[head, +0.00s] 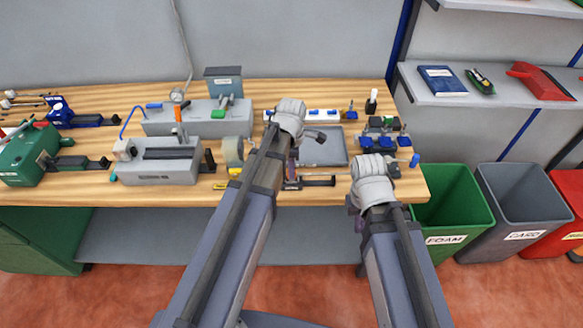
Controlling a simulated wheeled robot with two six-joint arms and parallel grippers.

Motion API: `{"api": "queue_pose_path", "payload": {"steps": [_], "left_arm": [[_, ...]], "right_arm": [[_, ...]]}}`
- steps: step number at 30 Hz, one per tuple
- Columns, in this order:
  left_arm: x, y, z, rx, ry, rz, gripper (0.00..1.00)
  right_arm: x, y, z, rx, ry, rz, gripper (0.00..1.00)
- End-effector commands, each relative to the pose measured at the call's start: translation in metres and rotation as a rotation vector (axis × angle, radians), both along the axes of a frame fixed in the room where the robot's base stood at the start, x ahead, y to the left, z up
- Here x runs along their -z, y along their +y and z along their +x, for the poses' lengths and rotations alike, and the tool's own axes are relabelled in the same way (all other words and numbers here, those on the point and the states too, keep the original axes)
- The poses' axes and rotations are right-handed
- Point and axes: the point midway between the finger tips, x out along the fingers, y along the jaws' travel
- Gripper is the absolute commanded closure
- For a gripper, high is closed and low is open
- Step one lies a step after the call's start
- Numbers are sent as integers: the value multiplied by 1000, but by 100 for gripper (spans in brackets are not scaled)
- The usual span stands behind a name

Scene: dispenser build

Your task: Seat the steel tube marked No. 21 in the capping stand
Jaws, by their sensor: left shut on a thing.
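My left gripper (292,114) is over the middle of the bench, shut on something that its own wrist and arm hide. A small dark piece sticks out at its right side, too small to name. My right gripper (373,172) is at the bench's right front; its fingers are hidden, so I cannot tell whether it is open. I cannot make out the steel tube or its No. 21 mark.
A grey tray (333,150) lies between my grippers. A rack with blue pieces (382,138) stands behind my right gripper. A green machine (28,155) is at far left, a tape roll (232,151) at mid-bench. Green (452,205) and grey (516,207) bins stand right of the bench.

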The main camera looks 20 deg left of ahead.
Motion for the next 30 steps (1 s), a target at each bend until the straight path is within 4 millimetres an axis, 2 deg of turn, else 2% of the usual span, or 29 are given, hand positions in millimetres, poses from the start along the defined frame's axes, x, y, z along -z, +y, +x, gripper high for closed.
{"api": "queue_pose_path", "payload": {"steps": [23,24,30], "left_arm": [[12,0,0,0,0,0,100],[12,0,0,0,0,0,73],[11,0,0,0,0,0,50]], "right_arm": [[12,0,0,0,0,0,100],[12,0,0,0,0,0,100],[11,0,0,0,0,0,100]]}}
